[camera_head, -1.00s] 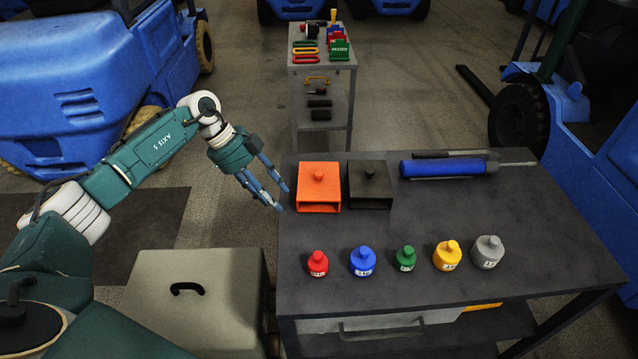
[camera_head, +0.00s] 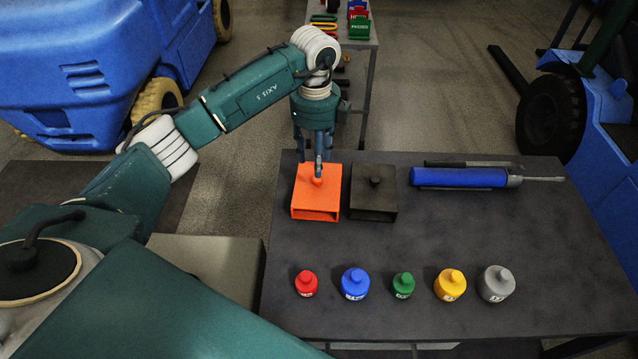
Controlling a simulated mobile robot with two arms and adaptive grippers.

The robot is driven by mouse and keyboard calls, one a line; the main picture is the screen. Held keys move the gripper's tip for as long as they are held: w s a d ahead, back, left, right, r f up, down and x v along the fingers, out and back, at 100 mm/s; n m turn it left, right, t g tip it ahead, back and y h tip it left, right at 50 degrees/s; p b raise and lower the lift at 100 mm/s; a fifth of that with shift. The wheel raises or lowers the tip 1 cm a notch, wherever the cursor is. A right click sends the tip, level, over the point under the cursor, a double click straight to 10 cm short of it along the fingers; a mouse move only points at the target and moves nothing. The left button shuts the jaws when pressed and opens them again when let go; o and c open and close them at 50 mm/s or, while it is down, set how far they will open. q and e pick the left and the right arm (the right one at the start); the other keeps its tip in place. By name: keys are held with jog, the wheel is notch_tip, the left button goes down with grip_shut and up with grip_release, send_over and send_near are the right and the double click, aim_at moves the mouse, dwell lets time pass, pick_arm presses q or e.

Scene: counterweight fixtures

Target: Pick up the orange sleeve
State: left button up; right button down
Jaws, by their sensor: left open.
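The orange sleeve (camera_head: 315,199) is a hollow box with an open front and a small knob on top. It sits at the far left of the dark table (camera_head: 400,240). My left gripper (camera_head: 312,168) points down over its knob. The fingers are open and partly cover the back of the sleeve. I cannot tell whether they touch the knob. My right gripper is not in view.
A black sleeve (camera_head: 373,195) stands close to the right of the orange one. A blue cylindrical tool (camera_head: 460,178) lies farther right. Several knobbed weights, including a red one (camera_head: 306,284), line the front. A shelf cart (camera_head: 362,45) stands behind.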

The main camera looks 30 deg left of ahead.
aim_at(318, 187)
pick_arm(q)
jog(key=shift+s+f, duration=0.1)
jog(key=shift+f, duration=0.55)
jog(key=f+p, duration=0.2)
jog(key=f, duration=0.1)
jog(key=f+p, duration=0.1)
jog(key=shift+w+d+f, duration=0.2)
jog(key=shift+w+f, duration=0.05)
jog(key=shift+w, duration=0.05)
jog(key=shift+f, duration=0.35)
jog(key=shift+c, duration=1)
grip_shut()
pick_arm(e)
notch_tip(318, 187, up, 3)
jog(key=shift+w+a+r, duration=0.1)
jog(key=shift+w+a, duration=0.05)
